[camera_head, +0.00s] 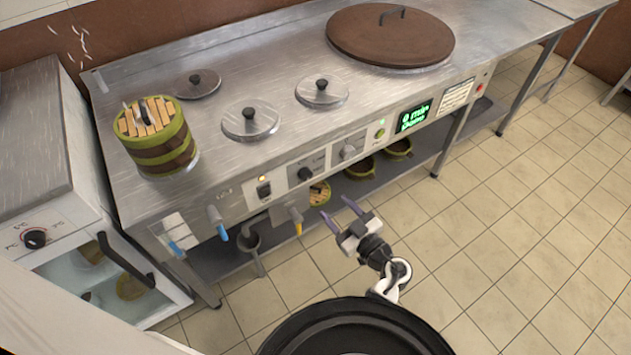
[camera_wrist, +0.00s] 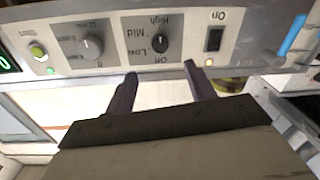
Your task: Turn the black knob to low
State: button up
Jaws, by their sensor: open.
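The black knob (camera_head: 305,174) is on the front control panel of the steel counter, between a power switch and a grey knob. My gripper (camera_head: 341,212) is in front of the panel, to the right of and below the knob in the head view. In the wrist view its two fingers (camera_wrist: 160,71) are spread and empty, with the knob just beyond and between them; I see no contact.
The grey knob (camera_wrist: 91,46) and the switch (camera_wrist: 214,39) flank the black knob. Taps (camera_head: 216,222) stick out from the counter front at the left. A cabinet with its own dial (camera_head: 35,238) stands at far left. Open tiled floor (camera_head: 500,240) lies to the right.

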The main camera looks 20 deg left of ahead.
aim_at(308, 177)
jog(key=x, duration=1.1)
jog(key=shift+w+a, duration=0.15)
jog(key=shift+a, duration=0.2)
jog(key=c, duration=1)
